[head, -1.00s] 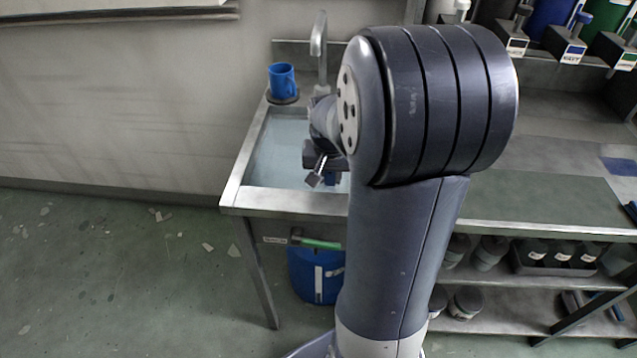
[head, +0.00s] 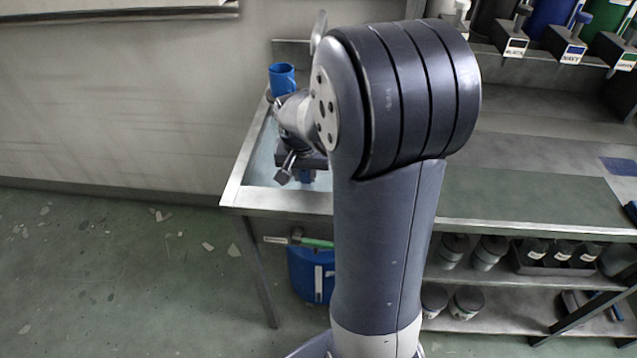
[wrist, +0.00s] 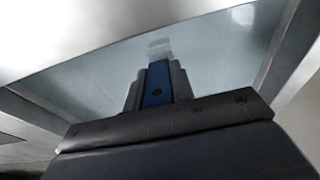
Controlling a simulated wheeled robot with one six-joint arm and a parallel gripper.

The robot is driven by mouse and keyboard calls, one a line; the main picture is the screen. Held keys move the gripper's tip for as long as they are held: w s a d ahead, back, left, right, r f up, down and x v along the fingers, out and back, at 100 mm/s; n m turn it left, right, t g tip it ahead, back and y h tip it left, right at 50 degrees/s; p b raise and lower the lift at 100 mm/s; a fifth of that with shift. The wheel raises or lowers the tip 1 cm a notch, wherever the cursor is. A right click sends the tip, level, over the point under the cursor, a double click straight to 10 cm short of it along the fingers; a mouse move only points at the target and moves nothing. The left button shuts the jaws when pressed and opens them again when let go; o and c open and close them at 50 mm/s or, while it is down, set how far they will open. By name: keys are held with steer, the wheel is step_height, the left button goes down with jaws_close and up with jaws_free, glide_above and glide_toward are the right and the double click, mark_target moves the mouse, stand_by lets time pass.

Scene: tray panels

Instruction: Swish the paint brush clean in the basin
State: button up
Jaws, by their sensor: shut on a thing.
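The basin (head: 240,193) is a metal sink at the left end of the bench, with pale blue-grey water in it; the water also fills much of the wrist view (wrist: 85,88). My gripper (wrist: 157,80) is over the basin, shut on the blue handle of the paint brush (wrist: 157,88). The brush's pale end points away from my gripper against the water. I cannot tell whether that end is under the surface. In the head view my arm hides much of the basin, and a bit of blue shows below my gripper (head: 303,174).
A blue mug (head: 282,79) stands at the basin's back left corner, near the partly hidden tap (head: 318,35). Labelled dispensers (head: 563,48) line the back right. The bench's middle looks clear.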

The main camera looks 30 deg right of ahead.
steer(key=s+d, duration=0.3)
steer(key=d, duration=0.2)
steer(key=shift+s, duration=0.2)
stand_by(1.9)
steer(key=shift+r+p, duration=0.15)
steer(key=shift+p, duration=0.25)
step_height(320, 180, up, 10)
steer(key=p, duration=0.8)
stand_by(0.9)
step_height(320, 180, up, 14)
steer(key=p, duration=1.1)
stand_by(0.6)
